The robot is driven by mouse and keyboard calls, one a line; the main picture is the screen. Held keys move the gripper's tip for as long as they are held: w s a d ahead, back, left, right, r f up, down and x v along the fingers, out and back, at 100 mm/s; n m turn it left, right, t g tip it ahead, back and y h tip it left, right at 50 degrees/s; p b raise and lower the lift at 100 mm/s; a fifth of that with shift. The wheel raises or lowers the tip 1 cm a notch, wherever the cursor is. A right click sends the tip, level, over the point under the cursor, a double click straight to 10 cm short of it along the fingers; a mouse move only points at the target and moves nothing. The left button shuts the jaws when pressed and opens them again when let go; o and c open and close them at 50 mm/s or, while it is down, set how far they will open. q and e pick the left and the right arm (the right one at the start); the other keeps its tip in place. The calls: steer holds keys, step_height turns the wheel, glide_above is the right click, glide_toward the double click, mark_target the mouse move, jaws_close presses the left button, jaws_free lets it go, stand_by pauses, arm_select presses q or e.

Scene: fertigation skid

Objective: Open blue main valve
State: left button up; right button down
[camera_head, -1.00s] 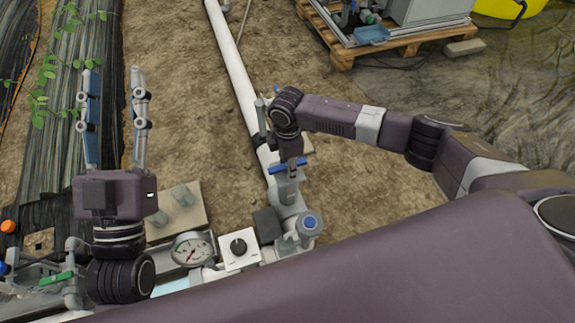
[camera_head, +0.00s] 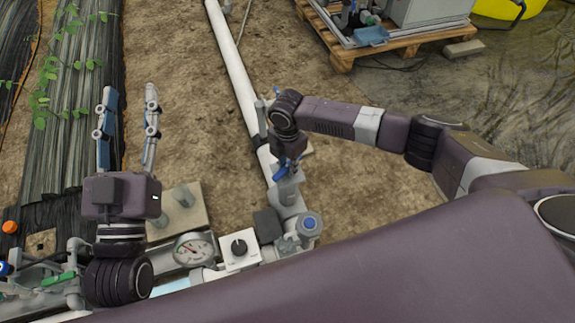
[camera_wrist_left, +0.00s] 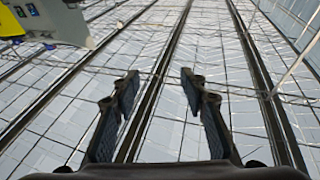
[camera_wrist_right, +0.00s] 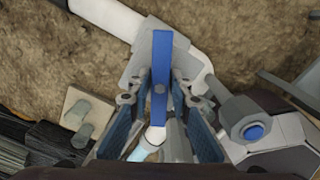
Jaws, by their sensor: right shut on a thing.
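The blue main valve's handle (camera_wrist_right: 161,65) is a flat blue bar on a grey valve body in the white pipe line. In the right wrist view it lies between my right gripper's (camera_wrist_right: 160,95) fingers, at an angle to the pipe. In the head view my right gripper (camera_head: 287,166) points down over the valve body (camera_head: 286,192) and is shut on the handle, mostly hiding it. The exact finger contact is hard to see. My left gripper (camera_head: 130,92) is open and empty, raised over the ground at left. Its spread fingers also show in the left wrist view (camera_wrist_left: 158,82).
A pressure gauge (camera_head: 194,249), a white box with a black knob (camera_head: 239,248) and a blue-capped grey fitting (camera_head: 309,224) sit close to the valve. The white pipe (camera_head: 233,65) runs away over soil. A pallet (camera_head: 400,45) stands at the back right.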

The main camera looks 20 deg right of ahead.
steer(key=n, duration=0.2)
steer(key=shift+d+f+n, duration=0.1)
steer(key=shift+n, duration=0.2)
steer(key=n, duration=0.2)
steer(key=shift+n, duration=0.4)
steer(key=n, duration=0.7)
steer(key=shift+n, duration=0.7)
steer(key=c, duration=1.7)
jaws_free()
arm_select(q)
steer(key=shift+s+d+r+t+h, duration=0.1)
steer(key=shift+s+r+t+h, duration=0.15)
steer(key=shift+r, duration=0.45)
